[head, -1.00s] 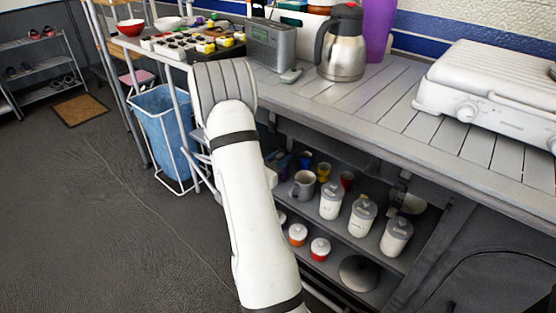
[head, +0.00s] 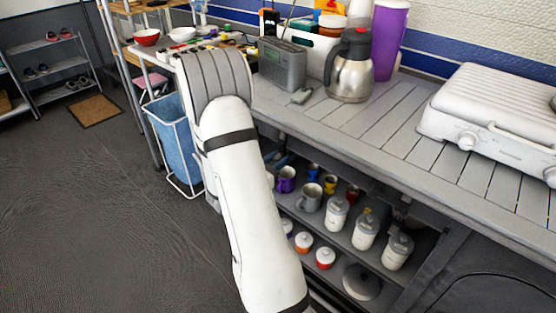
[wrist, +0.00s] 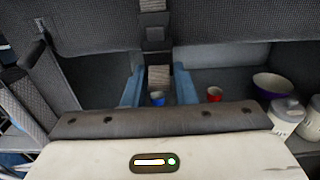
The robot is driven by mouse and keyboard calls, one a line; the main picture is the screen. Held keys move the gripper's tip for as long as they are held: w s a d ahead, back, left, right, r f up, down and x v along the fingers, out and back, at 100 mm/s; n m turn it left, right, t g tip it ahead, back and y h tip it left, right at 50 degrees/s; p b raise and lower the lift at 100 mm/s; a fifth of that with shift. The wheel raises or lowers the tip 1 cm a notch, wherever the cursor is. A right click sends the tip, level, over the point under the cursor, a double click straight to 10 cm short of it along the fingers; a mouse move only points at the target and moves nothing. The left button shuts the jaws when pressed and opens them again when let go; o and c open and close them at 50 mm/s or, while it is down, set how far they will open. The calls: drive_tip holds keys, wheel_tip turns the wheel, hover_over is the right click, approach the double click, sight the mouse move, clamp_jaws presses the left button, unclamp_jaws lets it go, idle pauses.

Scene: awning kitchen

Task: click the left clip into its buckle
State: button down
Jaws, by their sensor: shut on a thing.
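In the wrist view my gripper (wrist: 158,82) has its two blue fingers on either side of a dark clip (wrist: 157,56) with a short piece of tan webbing. It is shut on this clip. A dark buckle (wrist: 153,33) hangs on a webbing strap just above the clip in the picture, in front of a grey fabric panel. The clip and buckle look close together or touching; I cannot tell whether they are joined. In the head view my arm hides the gripper, clip and buckle.
Beyond the fingers are a blue cup (wrist: 157,98), a red cup (wrist: 214,94), a purple bowl (wrist: 275,84) and lidded jars (wrist: 286,116). In the head view the counter (head: 375,122) holds a flask (head: 350,70), radio (head: 282,64) and white grill (head: 495,115). A blue bin (head: 175,140) stands left.

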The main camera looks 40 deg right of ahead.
drive_tip(key=shift+r, duration=0.1)
drive_tip(key=c, duration=1.4)
unclamp_jaws()
drive_tip(key=shift+s+a+r, duration=0.1)
drive_tip(key=shift+o, duration=0.4)
drive_tip(key=a+p, duration=0.1)
drive_tip(key=a, duration=0.6)
drive_tip(key=shift+s+a, duration=0.3)
drive_tip(key=shift+a, duration=0.1)
